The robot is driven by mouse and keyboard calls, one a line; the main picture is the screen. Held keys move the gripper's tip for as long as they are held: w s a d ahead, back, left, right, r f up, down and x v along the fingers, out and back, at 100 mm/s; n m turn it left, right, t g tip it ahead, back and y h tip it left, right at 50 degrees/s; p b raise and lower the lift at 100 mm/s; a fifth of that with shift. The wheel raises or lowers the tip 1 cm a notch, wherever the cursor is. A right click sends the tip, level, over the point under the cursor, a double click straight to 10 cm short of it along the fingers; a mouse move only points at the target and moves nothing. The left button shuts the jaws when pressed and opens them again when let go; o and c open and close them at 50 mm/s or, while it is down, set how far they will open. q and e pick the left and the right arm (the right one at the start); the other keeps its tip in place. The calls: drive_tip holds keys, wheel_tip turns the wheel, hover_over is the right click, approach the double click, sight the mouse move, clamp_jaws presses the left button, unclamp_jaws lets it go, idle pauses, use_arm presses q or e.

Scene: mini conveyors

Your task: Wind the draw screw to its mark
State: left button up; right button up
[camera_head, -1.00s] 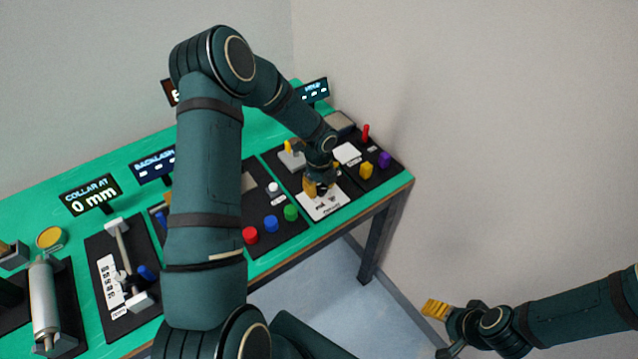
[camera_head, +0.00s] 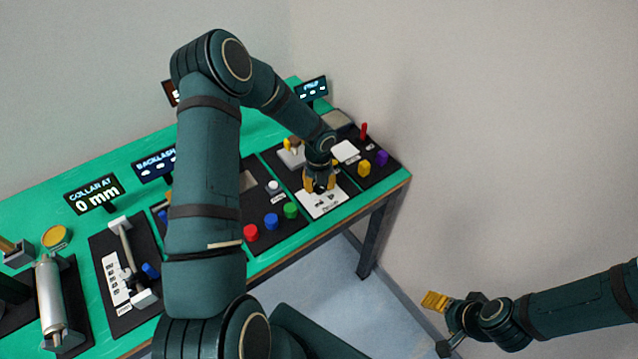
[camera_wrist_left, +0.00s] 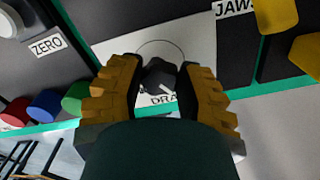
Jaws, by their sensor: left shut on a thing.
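The draw screw's dark knob (camera_wrist_left: 158,74) stands on a white plate (camera_wrist_left: 112,49) marked with a thin arc and a partly hidden label reading "DRA". A short white line shows on the knob's near side. My left gripper (camera_wrist_left: 160,80) is shut on the knob, one yellow finger on each side. In the head view my left gripper (camera_head: 319,184) is over the white plate (camera_head: 325,205), and its fingers hide the knob. I cannot make out the mark. My right gripper (camera_head: 441,324) is open and empty, off the table's right side.
Red (camera_head: 250,232), blue (camera_head: 271,221) and green (camera_head: 290,210) buttons lie left of the plate. Yellow (camera_head: 364,168) and purple (camera_head: 382,157) knobs are to its right. A display (camera_head: 94,194) reads "COLLAR AT 0 mm". Floor right of the table is clear.

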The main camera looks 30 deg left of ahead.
use_arm(q)
drive_tip(key=o, duration=1.2)
wheel_tip(320, 180, up, 12)
idle(0.4)
